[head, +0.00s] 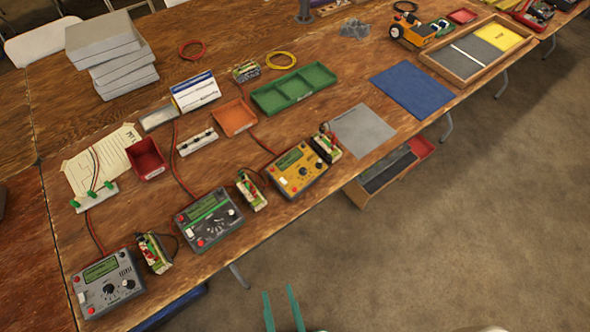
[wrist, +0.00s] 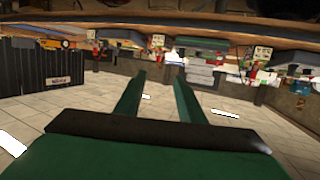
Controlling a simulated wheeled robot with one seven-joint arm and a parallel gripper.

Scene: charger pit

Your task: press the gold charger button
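The gold charger (head: 297,172) sits near the front edge of the wooden table in the head view. It has a small green screen, a dark knob and small buttons on its face; which button is meant is too small to tell. A small battery pack (head: 326,146) stands against its right side. My gripper (head: 282,300) is at the bottom of the head view, over the floor in front of the table and apart from the charger. Its two green fingers are spread with nothing between them, as the wrist view (wrist: 160,92) also shows.
A black-grey charger (head: 209,220) and a grey charger (head: 108,283) stand to the left, with battery packs beside them. A grey mat (head: 362,131) and blue mat (head: 413,88) lie to the right. An open box (head: 385,172) is below the table edge.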

